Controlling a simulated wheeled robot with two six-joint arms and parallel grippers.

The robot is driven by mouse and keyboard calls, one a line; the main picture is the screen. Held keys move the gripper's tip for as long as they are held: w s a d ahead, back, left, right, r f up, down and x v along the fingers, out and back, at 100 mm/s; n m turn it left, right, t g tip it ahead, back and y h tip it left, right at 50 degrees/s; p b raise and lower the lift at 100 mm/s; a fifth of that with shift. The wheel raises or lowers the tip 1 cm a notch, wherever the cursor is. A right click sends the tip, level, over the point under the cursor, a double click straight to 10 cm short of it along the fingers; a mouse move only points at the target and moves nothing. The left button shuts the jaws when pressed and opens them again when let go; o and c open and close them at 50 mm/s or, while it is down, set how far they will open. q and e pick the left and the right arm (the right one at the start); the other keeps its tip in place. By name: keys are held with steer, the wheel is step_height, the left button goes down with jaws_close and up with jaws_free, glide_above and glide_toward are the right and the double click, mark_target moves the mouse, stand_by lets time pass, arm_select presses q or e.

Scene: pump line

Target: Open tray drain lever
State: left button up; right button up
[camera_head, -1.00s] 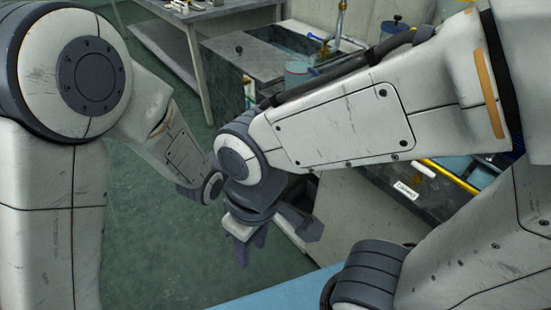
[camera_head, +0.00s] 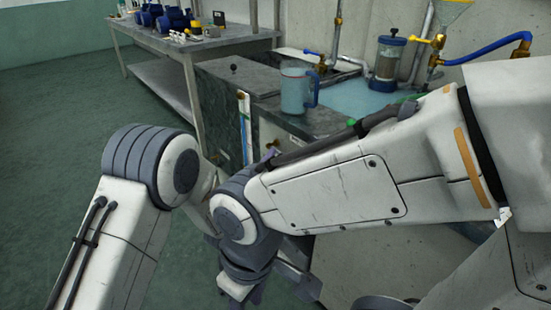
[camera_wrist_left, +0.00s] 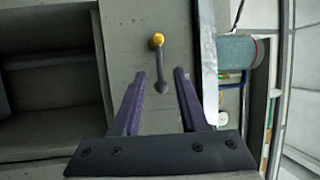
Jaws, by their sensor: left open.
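The lever (camera_wrist_left: 161,62) is a grey handle with a round dark end and a yellow pivot, on a grey panel in the left wrist view. My left gripper (camera_wrist_left: 159,72) is open; its two purple fingers lie either side of the lever's dark end in the picture. I cannot tell how deep the end sits between them, and no grip shows. In the head view a small brass fitting (camera_head: 272,145) shows on the cabinet side, beside a purple tip; most of the left gripper is hidden behind my right arm. My right gripper (camera_head: 243,290) hangs low, its fingers unclear.
A blue jug (camera_head: 297,90) stands on the cabinet top; it also shows in the left wrist view (camera_wrist_left: 236,52). A clear canister (camera_head: 388,65) and brass pipework stand behind. A metal bench (camera_head: 190,45) with blue pumps is at back left. Green floor is free at left.

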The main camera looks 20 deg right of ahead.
arm_select(q)
steer(key=shift+x, duration=1.55)
jaws_close()
steer(key=shift+f, duration=0.1)
